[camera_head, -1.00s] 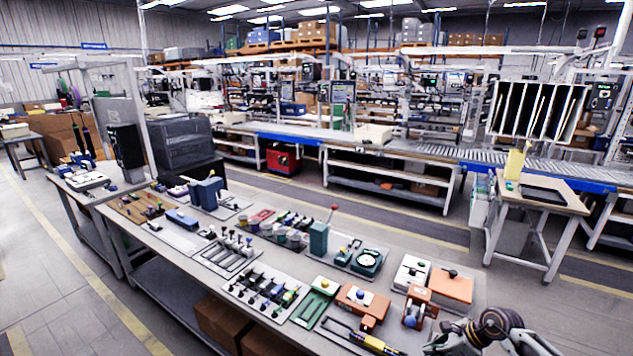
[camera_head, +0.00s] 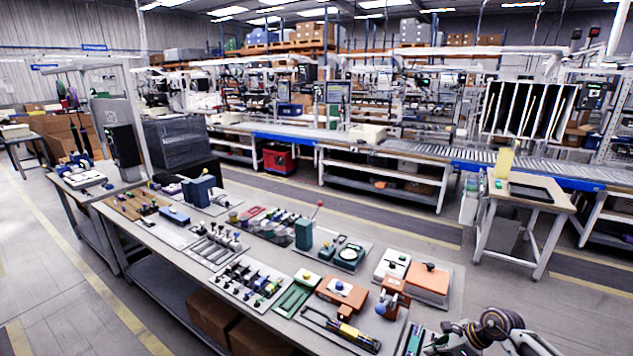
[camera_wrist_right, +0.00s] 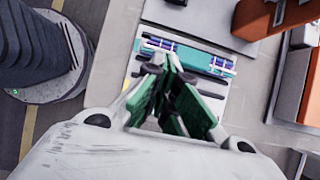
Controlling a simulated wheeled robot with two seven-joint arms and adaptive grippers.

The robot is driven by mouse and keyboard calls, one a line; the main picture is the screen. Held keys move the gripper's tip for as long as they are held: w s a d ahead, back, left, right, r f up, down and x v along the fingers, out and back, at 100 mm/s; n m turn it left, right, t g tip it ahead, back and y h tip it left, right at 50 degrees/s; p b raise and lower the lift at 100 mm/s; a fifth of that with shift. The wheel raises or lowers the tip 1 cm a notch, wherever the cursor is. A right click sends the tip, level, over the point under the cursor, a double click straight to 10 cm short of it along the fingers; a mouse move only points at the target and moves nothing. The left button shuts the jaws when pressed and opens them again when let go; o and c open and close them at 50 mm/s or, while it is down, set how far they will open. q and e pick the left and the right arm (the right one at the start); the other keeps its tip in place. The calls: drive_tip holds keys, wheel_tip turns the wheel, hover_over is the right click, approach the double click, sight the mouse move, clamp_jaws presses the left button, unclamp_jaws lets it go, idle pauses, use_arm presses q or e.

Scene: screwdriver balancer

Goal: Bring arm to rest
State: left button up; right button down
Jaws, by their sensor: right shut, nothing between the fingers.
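My right gripper (camera_head: 440,341) is at the lower right of the head view, by the near right end of the long workbench (camera_head: 150,247). In the right wrist view its green-padded fingers (camera_wrist_right: 166,72) are shut, with nothing held between them. Beyond the fingers in that view is a pale plate with a teal strip and blue-and-white cylinders (camera_wrist_right: 218,62). I cannot tell whether the fingers touch it. My left arm is not in view.
The bench carries an orange-topped block (camera_head: 428,279), a tray with a yellow-and-black tool (camera_head: 358,335), a green lever stand (camera_head: 304,233) and several fixtures. A small side table (camera_head: 525,203) stands at the right. Open floor (camera_head: 480,275) lies between it and the bench.

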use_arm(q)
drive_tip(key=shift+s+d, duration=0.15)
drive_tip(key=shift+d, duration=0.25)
use_arm(e)
drive_tip(key=shift+s+d+m, duration=0.2)
drive_tip(key=shift+d+m, duration=0.1)
drive_tip(key=shift+d, duration=0.05)
